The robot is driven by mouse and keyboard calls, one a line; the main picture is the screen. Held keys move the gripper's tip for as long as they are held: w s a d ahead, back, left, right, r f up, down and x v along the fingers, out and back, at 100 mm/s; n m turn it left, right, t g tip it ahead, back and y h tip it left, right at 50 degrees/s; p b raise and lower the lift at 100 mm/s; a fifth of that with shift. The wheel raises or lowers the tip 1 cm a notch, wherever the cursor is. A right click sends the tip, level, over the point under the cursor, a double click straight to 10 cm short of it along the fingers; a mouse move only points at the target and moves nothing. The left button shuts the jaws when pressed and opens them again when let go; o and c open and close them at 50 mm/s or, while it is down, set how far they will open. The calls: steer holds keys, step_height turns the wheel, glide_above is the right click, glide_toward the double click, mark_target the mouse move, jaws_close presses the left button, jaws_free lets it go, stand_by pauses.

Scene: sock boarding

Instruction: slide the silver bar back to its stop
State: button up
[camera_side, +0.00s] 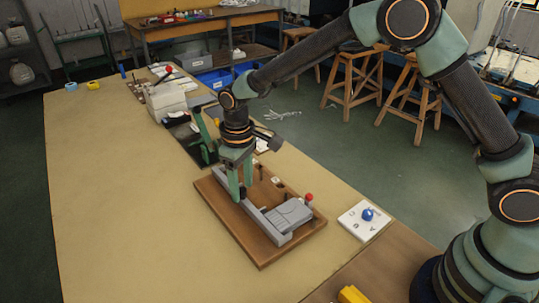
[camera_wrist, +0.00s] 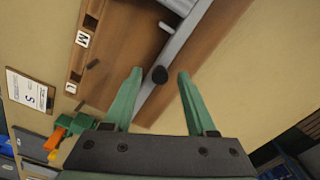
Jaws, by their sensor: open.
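The silver bar (camera_side: 262,220) lies along a brown wooden board (camera_side: 232,222), beside a grey block (camera_side: 289,213) on the board's front part. The bar also shows in the wrist view (camera_wrist: 177,60), running diagonally between my fingers. A dark round knob (camera_wrist: 159,74) stands at the bar, between my fingertips. My gripper (camera_side: 239,197) is low over the bar's far end, pointing down. In the wrist view my gripper (camera_wrist: 160,76) is open, with one green finger on each side of the knob and visible gaps. I cannot tell which part is the stop.
A red knob (camera_side: 309,198) stands at the board's right corner. Tiles marked M (camera_wrist: 82,40) and L (camera_wrist: 71,88) lie along one side. A white plate with a blue knob (camera_side: 367,214) sits right of the board. The table to the left is clear.

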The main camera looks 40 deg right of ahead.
jaws_close()
steer(key=shift+r, duration=0.1)
stand_by(1.2)
